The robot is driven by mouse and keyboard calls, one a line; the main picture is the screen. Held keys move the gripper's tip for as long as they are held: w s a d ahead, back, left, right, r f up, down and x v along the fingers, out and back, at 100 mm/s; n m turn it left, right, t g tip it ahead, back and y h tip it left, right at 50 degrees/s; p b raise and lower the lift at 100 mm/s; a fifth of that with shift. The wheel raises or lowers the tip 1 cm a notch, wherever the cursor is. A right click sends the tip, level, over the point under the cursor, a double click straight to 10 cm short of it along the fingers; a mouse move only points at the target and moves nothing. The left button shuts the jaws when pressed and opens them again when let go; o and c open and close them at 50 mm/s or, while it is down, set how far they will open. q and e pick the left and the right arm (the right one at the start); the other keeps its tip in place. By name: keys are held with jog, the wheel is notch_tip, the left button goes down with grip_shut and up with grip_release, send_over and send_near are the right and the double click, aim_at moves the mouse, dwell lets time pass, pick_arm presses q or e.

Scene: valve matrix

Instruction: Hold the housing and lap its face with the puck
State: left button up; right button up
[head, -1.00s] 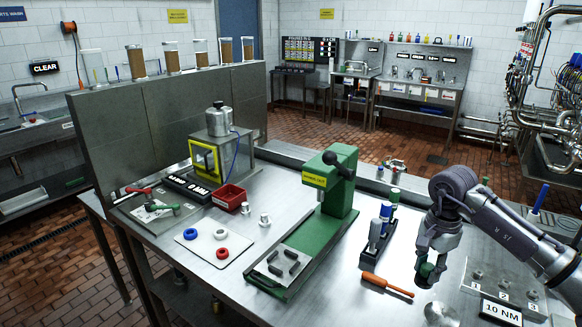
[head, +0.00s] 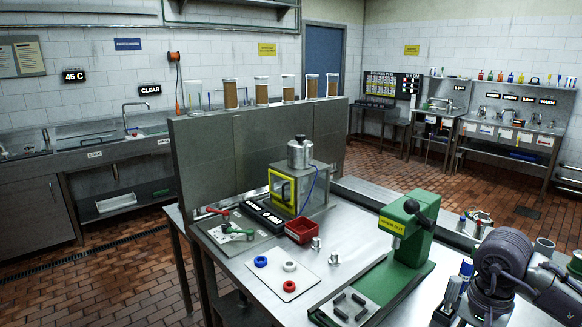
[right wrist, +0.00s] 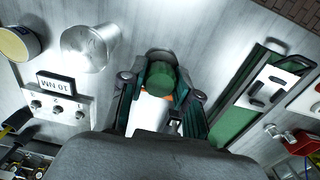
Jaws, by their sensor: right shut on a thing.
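My right gripper (right wrist: 160,90) is shut on a green cylinder (right wrist: 162,75) in the right wrist view; I cannot tell whether this is the puck. A pale part and a bit of orange show below the cylinder, partly hidden by the fingers. A shiny silver cylinder (right wrist: 88,50), possibly the housing, stands on the steel bench (right wrist: 205,50) left of the gripper and apart from it. In the head view my right arm is at the lower right corner, and its fingertips cannot be made out. My left gripper is in no view.
A green press (head: 408,232) stands on the bench left of my right arm. Farther left are a red bin (head: 303,230), a white board (head: 284,276) with rings, and a yellow-framed box (head: 297,188). A "10 NM" plate (right wrist: 58,84) lies near the silver cylinder.

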jog(key=s+a+f+n, duration=0.2)
jog(key=s+a+n, duration=0.2)
jog(key=a+n, duration=0.1)
jog(key=s+a+f+n+b, duration=0.1)
jog(key=s+a+n, duration=0.3)
jog(key=a, duration=0.4)
jog(key=shift+s+a+f+n, duration=0.2)
jog(key=shift+s+f+n, duration=0.25)
jog(key=shift+f, duration=0.4)
jog(key=shift+w, duration=0.1)
